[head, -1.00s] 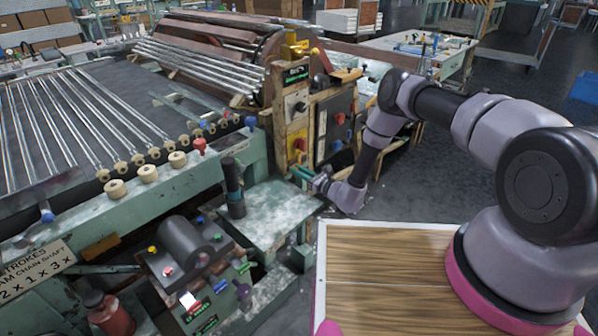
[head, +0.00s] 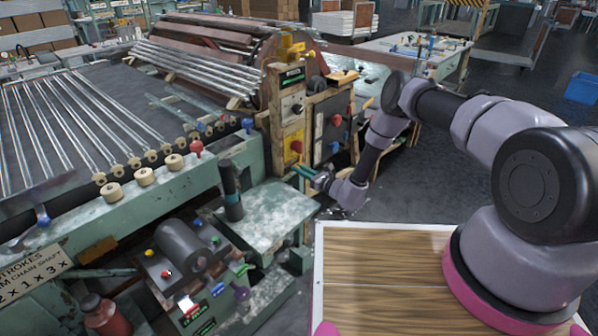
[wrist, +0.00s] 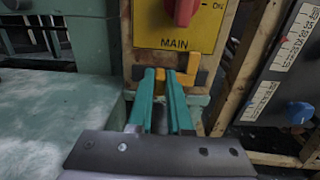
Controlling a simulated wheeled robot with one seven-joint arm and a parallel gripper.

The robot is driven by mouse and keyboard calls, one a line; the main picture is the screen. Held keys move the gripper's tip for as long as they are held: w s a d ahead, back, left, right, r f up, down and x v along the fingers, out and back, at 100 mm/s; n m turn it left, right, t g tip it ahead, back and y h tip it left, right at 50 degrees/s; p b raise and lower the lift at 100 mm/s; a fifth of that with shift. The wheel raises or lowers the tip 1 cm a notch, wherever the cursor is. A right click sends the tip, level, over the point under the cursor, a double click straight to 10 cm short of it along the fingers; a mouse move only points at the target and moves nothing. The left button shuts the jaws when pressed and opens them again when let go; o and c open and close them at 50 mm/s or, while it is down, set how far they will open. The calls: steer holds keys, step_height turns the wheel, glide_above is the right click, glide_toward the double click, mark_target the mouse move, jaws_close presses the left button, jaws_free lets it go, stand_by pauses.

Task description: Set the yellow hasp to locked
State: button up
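The yellow hasp (wrist: 190,68) is under the yellow MAIN panel in the wrist view, on a dark strip across the wooden post. A yellow part of it also shows between my fingertips. My gripper (wrist: 160,74) has two teal fingers pointing at the post, with their tips on either side of that yellow part. A narrow gap shows between the fingers; whether they press on the hasp I cannot tell. In the head view my gripper (head: 301,171) is low at the cabinet's front, below the yellow panel (head: 293,148). The hasp is too small to make out there.
A red rotary switch (wrist: 184,10) sits just above on the MAIN panel. A dark panel with a blue knob (wrist: 300,112) is to the right. A pale green ledge (wrist: 60,125) lies to the left. Open floor (head: 500,90) shows behind my arm.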

steer(key=o, duration=0.4)
steer(key=shift+w+d, duration=0.2)
steer(key=shift+s, duration=0.1)
steer(key=v, duration=1)
steer(key=shift+s+d, duration=0.2)
steer(key=shift+d, duration=0.05)
